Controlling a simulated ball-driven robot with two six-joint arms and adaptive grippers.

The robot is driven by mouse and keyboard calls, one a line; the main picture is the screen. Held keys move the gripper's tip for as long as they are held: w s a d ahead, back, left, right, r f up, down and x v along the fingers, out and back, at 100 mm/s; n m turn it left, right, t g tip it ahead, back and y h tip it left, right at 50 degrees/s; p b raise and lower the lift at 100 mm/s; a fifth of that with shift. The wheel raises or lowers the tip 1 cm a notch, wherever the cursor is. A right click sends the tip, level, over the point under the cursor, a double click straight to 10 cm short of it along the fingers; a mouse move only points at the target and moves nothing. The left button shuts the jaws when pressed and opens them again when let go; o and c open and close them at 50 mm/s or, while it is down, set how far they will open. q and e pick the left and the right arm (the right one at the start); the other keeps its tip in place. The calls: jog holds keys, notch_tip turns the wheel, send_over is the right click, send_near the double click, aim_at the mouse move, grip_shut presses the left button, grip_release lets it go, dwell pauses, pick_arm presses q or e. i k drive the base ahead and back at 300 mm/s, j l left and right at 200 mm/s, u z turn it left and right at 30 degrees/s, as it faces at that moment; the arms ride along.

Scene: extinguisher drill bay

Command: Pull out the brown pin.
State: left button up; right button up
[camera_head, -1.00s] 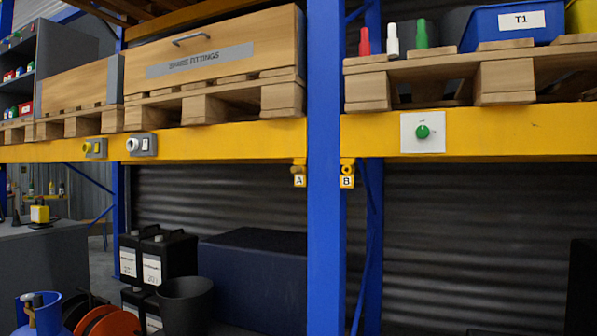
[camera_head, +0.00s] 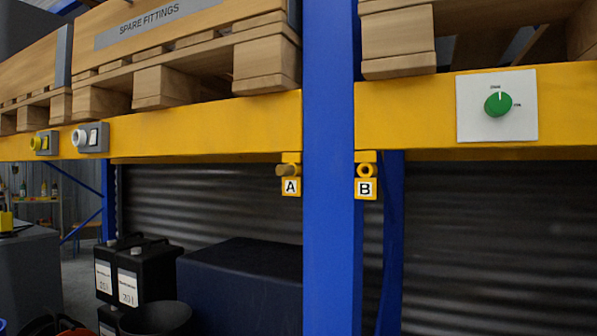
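A small brown pin (camera_head: 286,170) sticks out of the yellow holder marked A (camera_head: 291,186), just left of the blue upright and under the yellow beam. The yellow holder marked B (camera_head: 366,187) hangs right of the upright and shows an empty ring. Neither of my grippers shows in the head view, so their state is hidden.
A blue upright (camera_head: 331,240) stands between the two holders. A yellow beam (camera_head: 230,125) carries wooden pallets, a white switch (camera_head: 90,138), a yellow switch (camera_head: 44,143) and a green knob (camera_head: 498,102). Below stand black canisters (camera_head: 140,270) and a dark blue box (camera_head: 242,282).

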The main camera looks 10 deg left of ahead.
aim_at(281, 170)
jog(key=i+j, duration=0.15)
jog(key=j, duration=0.2)
jog(key=i+j+z, duration=0.1)
jog(key=j, duration=0.3)
jog(key=i+j, duration=0.1)
jog(key=j, duration=0.25)
jog(key=i+j, duration=0.15)
jog(key=j, duration=0.25)
jog(key=i+j+z, duration=0.1)
jog(key=j, duration=0.7)
